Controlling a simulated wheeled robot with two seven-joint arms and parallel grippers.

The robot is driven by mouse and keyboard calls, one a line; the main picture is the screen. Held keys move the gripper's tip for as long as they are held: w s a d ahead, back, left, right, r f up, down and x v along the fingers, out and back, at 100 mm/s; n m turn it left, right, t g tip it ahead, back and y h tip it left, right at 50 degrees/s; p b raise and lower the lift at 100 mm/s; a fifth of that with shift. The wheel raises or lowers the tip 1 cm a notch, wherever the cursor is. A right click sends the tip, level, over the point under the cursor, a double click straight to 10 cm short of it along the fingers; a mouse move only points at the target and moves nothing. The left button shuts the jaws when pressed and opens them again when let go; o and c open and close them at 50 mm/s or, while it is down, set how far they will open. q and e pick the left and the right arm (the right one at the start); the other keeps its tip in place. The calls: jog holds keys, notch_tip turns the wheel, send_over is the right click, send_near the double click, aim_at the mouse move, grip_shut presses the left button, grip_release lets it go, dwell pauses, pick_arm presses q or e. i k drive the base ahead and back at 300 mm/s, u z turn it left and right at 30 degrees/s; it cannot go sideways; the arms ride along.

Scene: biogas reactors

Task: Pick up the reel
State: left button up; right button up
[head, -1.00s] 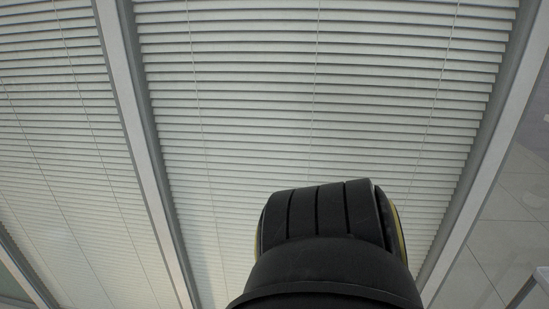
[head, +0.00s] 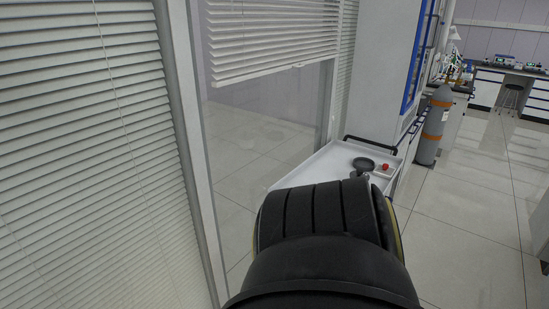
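A small dark round thing (head: 363,163), which may be the reel, lies on a white cart (head: 312,166) in the middle of the head view. It is too small to be sure what it is. A darker small part shows just below it, partly hidden by a black arm link of mine in the foreground. A small red thing (head: 385,167) sits to its right on the same cart. Neither of my grippers shows.
Window blinds (head: 80,150) and a glass wall fill the left. A white cabinet (head: 385,70) stands behind the cart. A grey cylinder (head: 432,125) with an orange band stands to its right. Benches and a stool (head: 511,95) are at the far right. The tiled floor (head: 470,220) at the right is clear.

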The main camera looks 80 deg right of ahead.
aim_at(359, 173)
jog(key=z, duration=2.3)
jog(key=i, duration=0.4)
jog(key=z, duration=1.1)
